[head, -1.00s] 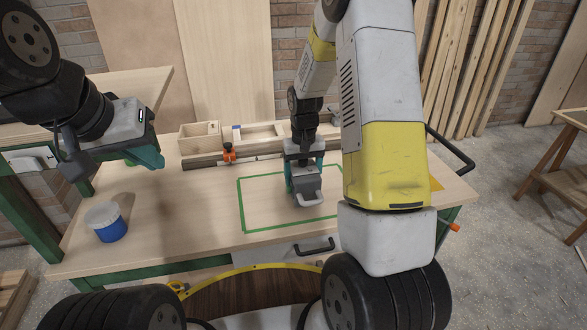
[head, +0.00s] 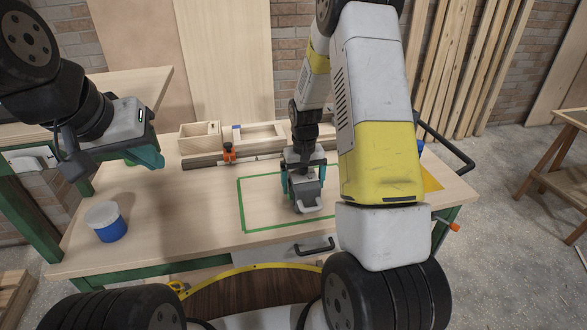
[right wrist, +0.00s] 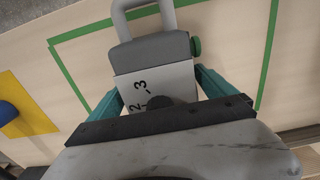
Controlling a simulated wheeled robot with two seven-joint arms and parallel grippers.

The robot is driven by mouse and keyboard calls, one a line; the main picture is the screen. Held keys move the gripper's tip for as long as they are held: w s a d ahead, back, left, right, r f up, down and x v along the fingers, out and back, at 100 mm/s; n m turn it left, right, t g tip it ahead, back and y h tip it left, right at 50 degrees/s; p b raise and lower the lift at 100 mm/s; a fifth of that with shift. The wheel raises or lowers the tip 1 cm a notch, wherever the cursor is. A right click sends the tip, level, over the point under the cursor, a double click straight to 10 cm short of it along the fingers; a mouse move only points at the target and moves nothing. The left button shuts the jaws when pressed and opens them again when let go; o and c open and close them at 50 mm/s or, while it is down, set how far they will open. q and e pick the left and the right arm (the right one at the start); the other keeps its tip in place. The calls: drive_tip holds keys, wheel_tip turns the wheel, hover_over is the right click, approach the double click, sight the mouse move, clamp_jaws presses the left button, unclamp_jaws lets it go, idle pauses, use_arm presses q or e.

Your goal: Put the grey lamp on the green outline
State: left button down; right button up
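The grey lamp (head: 309,194), with a pale handle, is between the teal fingers of my right gripper (head: 303,172). In the right wrist view the lamp (right wrist: 150,50) shows its handle, a green knob and a label, with a finger on each side. The green outline (head: 242,207) is a tape rectangle on the workbench; its right part is hidden by my right arm. The lamp is over the outline's right part; I cannot tell whether it touches the bench. My left gripper (head: 148,156) hangs over the bench's left side with no object visible in it; its opening is unclear.
A blue and white tub (head: 106,222) stands on the bench (head: 180,225) at the left. A wooden tray (head: 200,137), an orange clamp (head: 229,152) and a rail line the back. A yellow patch (head: 432,183) lies at the right. The outline's left part is clear.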

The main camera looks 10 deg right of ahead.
wheel_tip(320, 180, up, 12)
drive_tip(key=shift+r, duration=0.15)
drive_tip(key=s+a+r+t+y, duration=0.1)
drive_tip(key=s+r+t, duration=0.2)
drive_tip(key=s+r, duration=0.75)
drive_tip(key=s+a+r+t, duration=0.1)
drive_tip(key=s+r, duration=0.2)
drive_tip(key=s, duration=0.3)
drive_tip(key=s+a+r+t+y, duration=0.1)
drive_tip(key=s+r+t, duration=0.1)
drive_tip(key=s+r, duration=0.2)
drive_tip(key=s, duration=0.3)
drive_tip(key=shift+r, duration=0.3)
drive_tip(key=shift+s, duration=0.1)
